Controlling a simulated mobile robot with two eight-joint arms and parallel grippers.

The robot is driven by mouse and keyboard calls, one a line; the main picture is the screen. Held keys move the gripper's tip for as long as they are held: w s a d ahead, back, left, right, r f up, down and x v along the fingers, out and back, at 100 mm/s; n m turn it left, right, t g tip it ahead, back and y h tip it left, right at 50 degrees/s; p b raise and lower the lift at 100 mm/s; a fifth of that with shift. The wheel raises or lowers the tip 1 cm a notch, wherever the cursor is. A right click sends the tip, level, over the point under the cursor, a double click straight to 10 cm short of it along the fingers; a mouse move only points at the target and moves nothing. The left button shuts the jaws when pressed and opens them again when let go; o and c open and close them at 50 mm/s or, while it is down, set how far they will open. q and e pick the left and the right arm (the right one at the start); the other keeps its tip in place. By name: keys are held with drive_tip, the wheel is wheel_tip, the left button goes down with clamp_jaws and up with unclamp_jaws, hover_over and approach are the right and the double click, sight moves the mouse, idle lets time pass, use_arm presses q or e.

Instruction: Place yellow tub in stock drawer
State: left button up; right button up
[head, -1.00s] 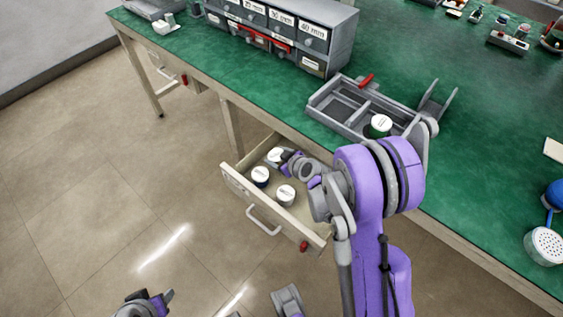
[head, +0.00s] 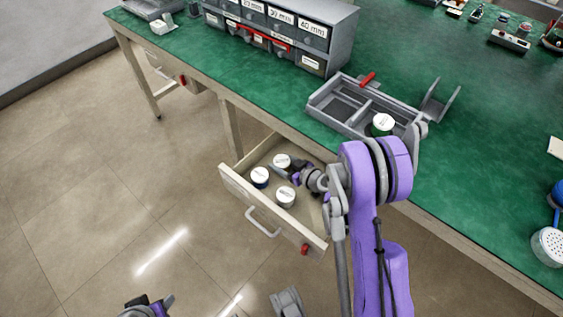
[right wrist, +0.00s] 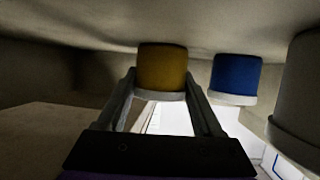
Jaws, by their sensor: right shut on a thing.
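The yellow tub (right wrist: 162,68) has a white lid and is between the fingers of my right gripper (right wrist: 165,85) in the right wrist view, which looks upside down. In the head view its white lid (head: 282,160) shows inside the open stock drawer (head: 236,190), toward the back. The tub is at or very near the drawer floor; I cannot tell whether it touches. My right gripper (head: 291,172) reaches in from the right. A purple and dark part of my left arm shows at the bottom left; its jaws are not clear.
A blue tub (head: 260,178) and a grey tub (head: 286,199) stand in the drawer beside the yellow one. Above, the green bench (head: 470,180) holds a grey tray (head: 340,117) with a green tub (head: 382,124), and a labelled drawer cabinet (head: 335,60).

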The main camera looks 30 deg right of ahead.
sight(287, 164)
drive_tip(key=o, duration=1.4)
drive_tip(key=shift+o, duration=0.2)
drive_tip(key=shift+r, duration=0.15)
drive_tip(key=p+v, duration=0.1)
drive_tip(key=v, duration=0.6)
drive_tip(key=shift+s, duration=0.25)
